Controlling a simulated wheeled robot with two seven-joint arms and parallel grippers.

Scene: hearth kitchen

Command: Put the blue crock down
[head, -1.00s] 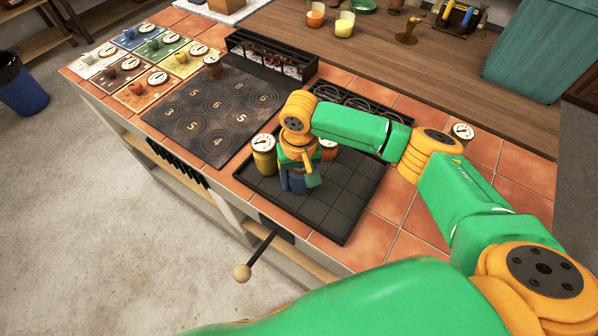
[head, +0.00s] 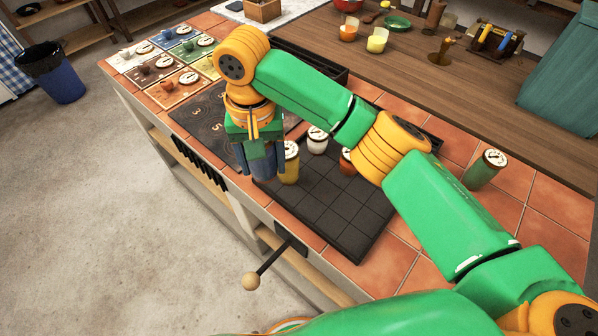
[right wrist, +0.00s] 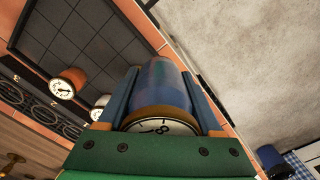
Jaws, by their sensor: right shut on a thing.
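My right gripper (head: 260,158) is shut on the blue crock (head: 263,165) and hides much of it in the head view. It is at the left end of the dark gridded tray (head: 335,200), near the numbered plate. The right wrist view shows the blue crock (right wrist: 160,88) between the two blue fingers, with its dial lid towards the camera. I cannot tell whether its base touches anything. My left gripper is not in view.
A white crock (head: 317,145) and an orange crock (head: 347,168) stand on the tray, the orange one partly behind my arm. A green crock (head: 484,172) stands on the tiles at right. The numbered plate (head: 195,118) lies left. The tray's front part is clear.

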